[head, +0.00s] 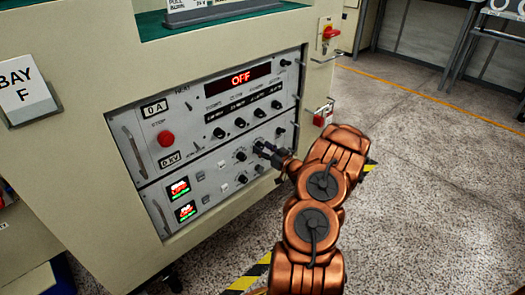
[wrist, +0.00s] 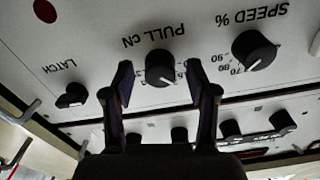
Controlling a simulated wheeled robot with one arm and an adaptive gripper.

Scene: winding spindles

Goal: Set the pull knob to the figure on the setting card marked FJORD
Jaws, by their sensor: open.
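In the wrist view, which is upside down, the black pull knob (wrist: 158,66) sits under the label PULL CN. Its white pointer mark aims down and right in that picture; I cannot read a figure at it. My gripper (wrist: 160,78) is open, with one finger on each side of the knob and visible gaps between fingers and knob. In the head view my gripper (head: 264,152) is at the lower right of the machine panel (head: 215,135), and it partly hides the controls there. No card marked FJORD is readable.
The speed knob (wrist: 254,50) and the latch knob (wrist: 71,95) flank the pull knob. A display (head: 239,78) reads OFF. A red stop button (head: 166,139) is on the panel's left. A card (head: 196,4) on top is cut off. Open floor (head: 430,150) lies to the right.

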